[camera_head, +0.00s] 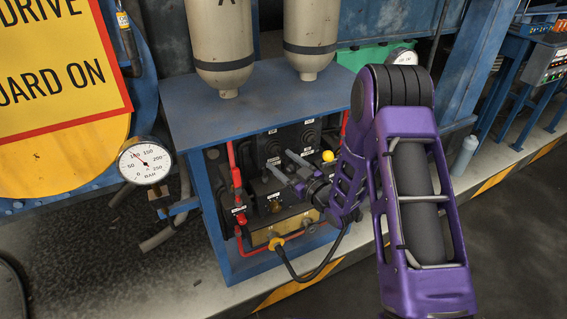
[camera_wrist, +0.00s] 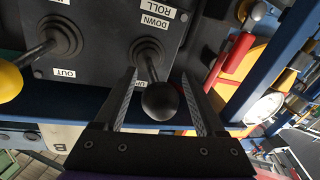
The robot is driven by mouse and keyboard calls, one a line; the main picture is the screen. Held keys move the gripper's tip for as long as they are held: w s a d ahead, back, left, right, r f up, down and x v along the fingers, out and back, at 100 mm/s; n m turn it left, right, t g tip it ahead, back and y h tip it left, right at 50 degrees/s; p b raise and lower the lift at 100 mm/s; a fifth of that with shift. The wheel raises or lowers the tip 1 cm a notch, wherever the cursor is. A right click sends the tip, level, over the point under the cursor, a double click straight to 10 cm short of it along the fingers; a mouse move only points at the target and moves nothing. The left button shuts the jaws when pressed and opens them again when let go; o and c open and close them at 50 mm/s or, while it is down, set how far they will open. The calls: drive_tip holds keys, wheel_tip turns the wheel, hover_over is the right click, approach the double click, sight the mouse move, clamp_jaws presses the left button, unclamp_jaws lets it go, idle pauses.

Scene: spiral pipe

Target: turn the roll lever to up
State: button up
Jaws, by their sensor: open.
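The roll lever (camera_wrist: 161,98) has a black ball knob on a short shaft. It rises from a dark panel plate with the labels ROLL and DOWN at the top of the wrist view and a partly hidden UP label near the knob. My gripper (camera_wrist: 160,88) is open, with one finger on each side of the knob. Small gaps show between the knob and the fingers, so I see no grip on it. In the head view my gripper (camera_head: 279,162) reaches into the front of the blue hydraulic stand, and I cannot pick out the roll lever there.
A yellow-knobbed lever (camera_wrist: 10,80) stands beside the roll lever; its knob shows in the head view (camera_head: 328,156). A red pipe (camera_head: 235,170) runs left of the panel. The blue stand top (camera_head: 270,105) overhangs the panel. A gauge (camera_head: 145,161) is at left.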

clamp_jaws()
idle(0.3)
idle(1.1)
